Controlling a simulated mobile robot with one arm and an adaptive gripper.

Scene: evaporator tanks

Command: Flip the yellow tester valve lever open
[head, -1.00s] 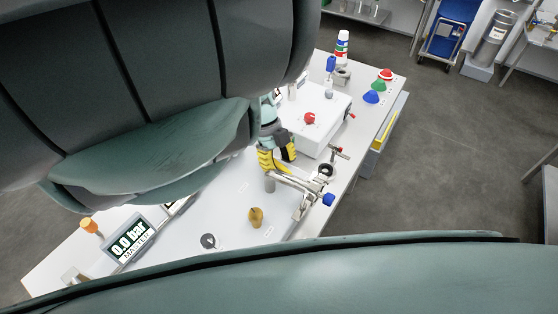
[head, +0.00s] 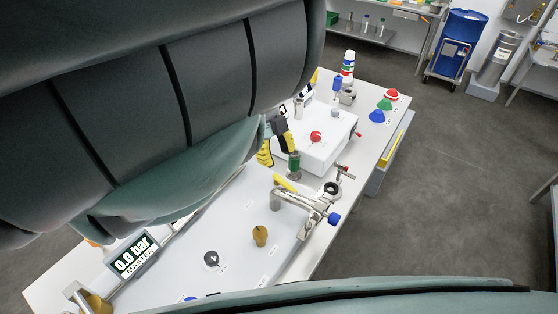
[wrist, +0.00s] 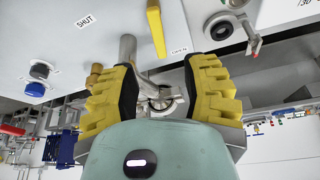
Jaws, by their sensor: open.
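The yellow lever (head: 284,183) is a short flat bar beside the top of a silver pipe fitting (head: 312,206) on the white panel. In the wrist view a yellow bar (wrist: 155,28), which looks like the same lever, stands beyond the fingertips, right of the silver pipe (wrist: 127,48). A label "SHUT" (wrist: 86,20) is on the panel to its left. My gripper (head: 272,148) is up and left of the lever, apart from it. In the wrist view my gripper (wrist: 160,82) has its two yellow-and-black fingers wide apart, with nothing held between them. My arm hides part of the panel.
A white box with a red knob (head: 316,136) stands behind the lever. A brass knob (head: 260,235) and a black knob (head: 211,259) are on the panel. A display (head: 133,254) reads 0.0 bar.

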